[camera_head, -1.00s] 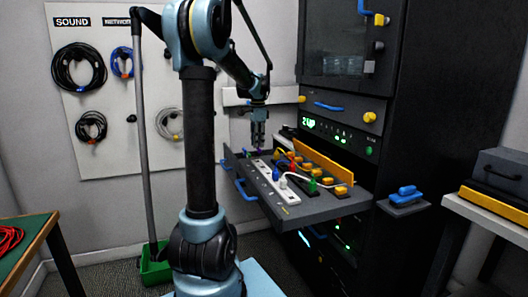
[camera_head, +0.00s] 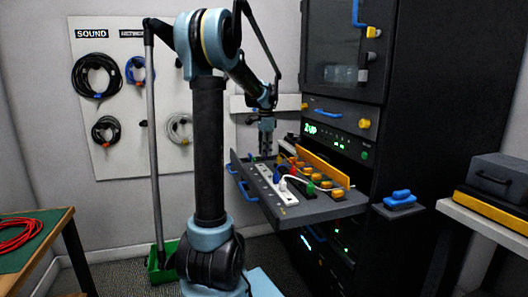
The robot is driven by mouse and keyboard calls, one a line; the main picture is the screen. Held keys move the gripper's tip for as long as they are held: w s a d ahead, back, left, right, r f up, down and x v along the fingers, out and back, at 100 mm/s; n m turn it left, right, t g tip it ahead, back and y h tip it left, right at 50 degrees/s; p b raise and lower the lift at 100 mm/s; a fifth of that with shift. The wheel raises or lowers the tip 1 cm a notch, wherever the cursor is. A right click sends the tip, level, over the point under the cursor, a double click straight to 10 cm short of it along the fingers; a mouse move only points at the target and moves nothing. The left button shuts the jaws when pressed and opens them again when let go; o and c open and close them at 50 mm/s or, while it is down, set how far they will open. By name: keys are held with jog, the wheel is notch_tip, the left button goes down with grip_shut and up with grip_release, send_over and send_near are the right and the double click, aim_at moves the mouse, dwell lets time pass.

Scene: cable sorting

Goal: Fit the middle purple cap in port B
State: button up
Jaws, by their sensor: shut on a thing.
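My gripper (camera_head: 267,152) points straight down over the back left part of the pulled-out drawer (camera_head: 296,213). Its fingers are close together on a small thing, most likely the purple cap, whose colour I cannot make out now. The gripper is low, near the back end of the white power strip (camera_head: 283,198); whether it touches the drawer is unclear. Port B and any port letters are too small to tell. Any other purple caps are not distinguishable.
The drawer also holds a white plug with a cable (camera_head: 284,184), a green plug (camera_head: 310,188), and several orange knobs (camera_head: 325,183) before an orange panel (camera_head: 322,163). The rack (camera_head: 436,130) stands close on the right. A blue-topped block (camera_head: 401,197) sits on a side shelf.

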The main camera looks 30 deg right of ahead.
jog(key=shift+f, duration=0.15)
jog(key=shift+f, duration=1.95)
jog(key=shift+f, duration=1.45)
dwell(2.2)
jog(key=o, duration=1.4)
jog(key=shift+c, duration=0.2)
jog(key=shift+r, duration=0.15)
jog(key=shift+r, duration=3.35)
